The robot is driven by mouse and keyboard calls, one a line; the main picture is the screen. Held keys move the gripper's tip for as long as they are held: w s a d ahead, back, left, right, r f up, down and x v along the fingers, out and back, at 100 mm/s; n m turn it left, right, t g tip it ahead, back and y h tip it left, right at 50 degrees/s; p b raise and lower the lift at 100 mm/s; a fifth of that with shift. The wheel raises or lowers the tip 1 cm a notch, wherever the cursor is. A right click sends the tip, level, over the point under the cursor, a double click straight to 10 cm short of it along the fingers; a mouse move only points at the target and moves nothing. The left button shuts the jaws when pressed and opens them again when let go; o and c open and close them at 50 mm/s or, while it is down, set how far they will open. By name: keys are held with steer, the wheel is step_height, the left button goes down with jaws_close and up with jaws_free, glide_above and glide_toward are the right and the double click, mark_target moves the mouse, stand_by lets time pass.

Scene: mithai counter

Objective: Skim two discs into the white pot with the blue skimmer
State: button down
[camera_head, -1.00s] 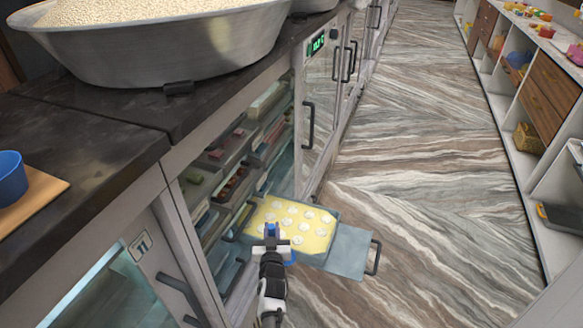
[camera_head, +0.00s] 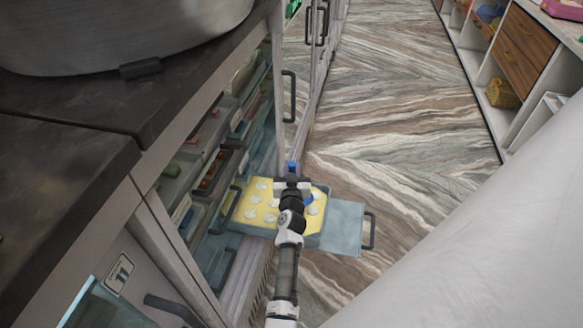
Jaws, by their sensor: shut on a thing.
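A pulled-out tray (camera_head: 340,227) juts from the open cabinet, low over the floor. It holds yellow liquid (camera_head: 247,207) with several pale round discs (camera_head: 262,185) in it. My gripper (camera_head: 292,178) is over the tray in this view, shut on the blue skimmer (camera_head: 293,167). My arm hides the middle of the tray. I cannot tell how high the gripper is above the liquid. No white pot is in view.
A large steel basin (camera_head: 120,35) stands on the dark counter (camera_head: 60,108) at the upper left. The cabinet's shelves (camera_head: 205,165) hold several trays. A dark handle (camera_head: 370,231) is at the tray's right end. Marbled floor (camera_head: 410,130) is clear to the right; shelving (camera_head: 520,60) stands beyond.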

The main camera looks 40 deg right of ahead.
step_height(320, 180, down, 9)
steer(key=b, duration=0.8)
steer(key=shift+b, duration=0.35)
stand_by(0.4)
step_height(320, 180, up, 7)
steer(key=p, duration=0.6)
steer(key=shift+f, duration=0.15)
stand_by(2.0)
step_height(320, 180, up, 4)
steer(key=p, duration=0.3)
steer(key=shift+w, duration=0.1)
stand_by(0.7)
